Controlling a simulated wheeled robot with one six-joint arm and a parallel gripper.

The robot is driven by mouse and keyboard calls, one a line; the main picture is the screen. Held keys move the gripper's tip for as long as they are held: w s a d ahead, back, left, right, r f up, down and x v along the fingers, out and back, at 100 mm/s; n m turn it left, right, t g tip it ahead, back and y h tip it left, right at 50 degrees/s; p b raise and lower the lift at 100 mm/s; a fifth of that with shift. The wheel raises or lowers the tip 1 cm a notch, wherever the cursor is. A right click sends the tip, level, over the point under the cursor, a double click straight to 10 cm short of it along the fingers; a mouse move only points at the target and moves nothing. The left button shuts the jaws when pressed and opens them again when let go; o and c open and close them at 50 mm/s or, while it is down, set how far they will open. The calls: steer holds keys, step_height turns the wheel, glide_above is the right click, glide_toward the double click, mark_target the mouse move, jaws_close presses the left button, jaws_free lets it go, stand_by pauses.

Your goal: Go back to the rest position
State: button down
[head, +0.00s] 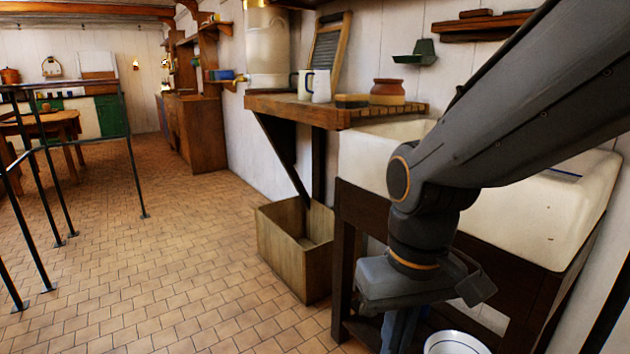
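My arm comes in from the upper right and bends down in front of the white sink (520,220). My gripper (402,325) points downward at the lower right, in front of the sink's dark wooden stand (345,270). Its fingers run to the bottom edge of the picture, so their tips and anything between them are hidden. A white round vessel with a blue rim (455,343) shows just right of the gripper, cut off by the bottom edge. I cannot tell whether the gripper touches it.
An open wooden box (282,258) stands on the floor under a wooden shelf (290,110) holding mugs, a brown pot and a washboard. Metal railings (135,170) stand at the left, before a round table (40,120). The tiled floor between is clear.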

steer(key=d+r+m+p, duration=0.2)
steer(key=d+r+p, duration=0.6)
steer(key=p, duration=0.9)
steer(key=shift+s+d+r+m+h+p, duration=0.2)
steer(key=shift+r+m+h+p, duration=0.15)
steer(key=shift+r, duration=0.4)
steer(key=shift+d, duration=0.1)
